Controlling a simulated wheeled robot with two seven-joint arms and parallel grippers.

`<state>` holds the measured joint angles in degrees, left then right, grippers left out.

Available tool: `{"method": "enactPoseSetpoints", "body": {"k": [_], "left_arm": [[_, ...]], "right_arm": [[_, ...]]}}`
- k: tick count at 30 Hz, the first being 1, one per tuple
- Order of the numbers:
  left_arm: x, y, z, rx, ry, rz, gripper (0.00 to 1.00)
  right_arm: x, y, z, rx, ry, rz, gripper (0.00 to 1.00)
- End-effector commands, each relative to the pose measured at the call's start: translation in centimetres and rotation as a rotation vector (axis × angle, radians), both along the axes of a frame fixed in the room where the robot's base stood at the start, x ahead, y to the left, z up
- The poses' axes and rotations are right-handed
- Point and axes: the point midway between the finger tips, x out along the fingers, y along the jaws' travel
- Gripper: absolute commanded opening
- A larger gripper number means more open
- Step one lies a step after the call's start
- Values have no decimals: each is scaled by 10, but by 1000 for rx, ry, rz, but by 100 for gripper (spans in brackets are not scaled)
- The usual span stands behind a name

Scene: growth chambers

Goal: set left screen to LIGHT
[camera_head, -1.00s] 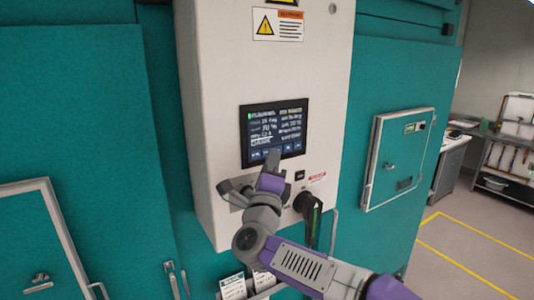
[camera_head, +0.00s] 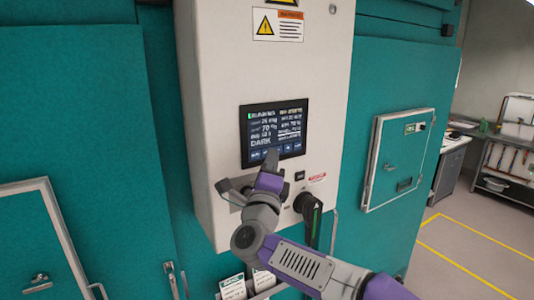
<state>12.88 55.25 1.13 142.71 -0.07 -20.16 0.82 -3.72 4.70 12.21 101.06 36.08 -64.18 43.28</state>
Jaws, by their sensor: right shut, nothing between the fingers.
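The screen (camera_head: 274,130) is a dark touch panel on the white control cabinet, with two columns of white text and a row of small blue buttons along its bottom. Large text at the lower left of the screen reads DARK. The other lines are too small to read surely. My right gripper (camera_head: 271,160) is shut and empty, with its tip over the bottom edge of the screen near the middle buttons. It hides part of that row. I cannot tell whether the tip touches the glass. My left gripper is not in view.
A black rotary handle (camera_head: 312,212) sticks out below the screen, close to my right wrist. A small black switch (camera_head: 299,175) sits above it. Teal chamber walls (camera_head: 90,130) flank the cabinet. A small white-framed hatch (camera_head: 398,158) is at the right.

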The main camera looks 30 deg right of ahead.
Motion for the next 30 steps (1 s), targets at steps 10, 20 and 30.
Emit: {"method": "enactPoseSetpoints", "body": {"k": [10, 20, 30], "left_arm": [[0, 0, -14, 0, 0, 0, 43], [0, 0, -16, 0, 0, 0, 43], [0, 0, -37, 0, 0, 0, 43]], "right_arm": [[-14, -1, -2, 0, -1, 1, 0], [-17, -1, -1, 0, -1, 1, 0], [-50, -4, -2, 2, -2, 0, 0]]}}
